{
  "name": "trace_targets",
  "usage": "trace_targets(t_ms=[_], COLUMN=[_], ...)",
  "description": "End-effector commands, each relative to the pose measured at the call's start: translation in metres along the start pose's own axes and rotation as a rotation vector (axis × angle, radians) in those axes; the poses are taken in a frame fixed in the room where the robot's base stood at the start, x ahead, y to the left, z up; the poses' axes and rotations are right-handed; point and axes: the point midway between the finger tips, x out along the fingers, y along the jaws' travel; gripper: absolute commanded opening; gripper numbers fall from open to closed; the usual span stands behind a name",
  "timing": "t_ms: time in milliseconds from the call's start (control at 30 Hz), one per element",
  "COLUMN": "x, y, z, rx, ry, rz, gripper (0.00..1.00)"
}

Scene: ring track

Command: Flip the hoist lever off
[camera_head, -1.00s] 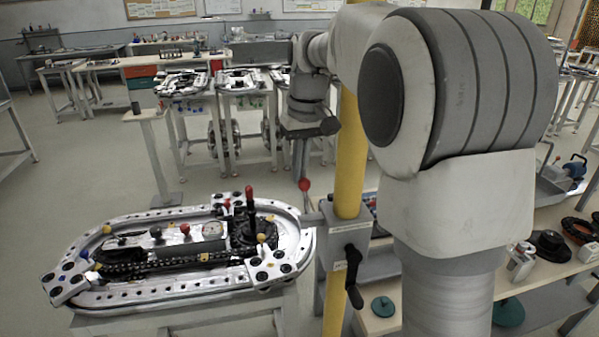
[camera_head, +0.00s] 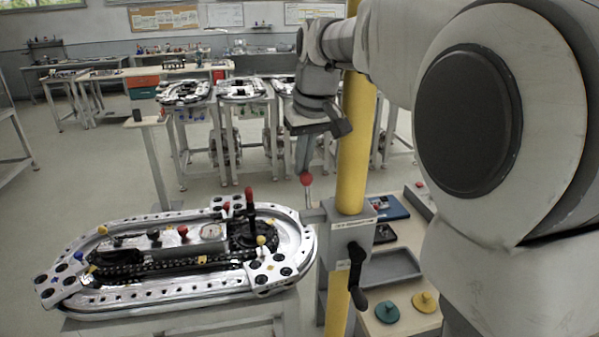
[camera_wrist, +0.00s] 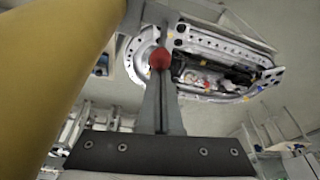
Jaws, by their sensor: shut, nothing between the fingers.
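The hoist lever is a short rod with a red ball knob (camera_head: 306,180), standing nearly upright beside a grey box (camera_head: 350,240) on the yellow post. My gripper (camera_head: 303,168) points down with its fingers together and empty. Its tips are right above or against the red knob; I cannot tell if they touch. In the wrist view the red knob (camera_wrist: 160,58) shows at the tips of my shut gripper (camera_wrist: 161,78) and hides part of the rod.
The yellow post (camera_head: 358,150) stands close to the right of my gripper. A black crank handle (camera_head: 356,275) sticks out of the box's front. The oval track (camera_head: 180,287) lies on a stand to the left. A workbench with a grey tray (camera_head: 392,268) is behind the post.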

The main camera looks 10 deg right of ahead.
Motion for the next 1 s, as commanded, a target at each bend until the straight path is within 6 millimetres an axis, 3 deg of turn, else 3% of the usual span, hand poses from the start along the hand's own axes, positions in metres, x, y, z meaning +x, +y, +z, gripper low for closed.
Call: trace_targets(t_ms=[1000], x=[-0.012], y=[-0.011], z=[0.057], rx=[-0.040], ry=[0.618], rz=[0.114], gripper=[0.00])
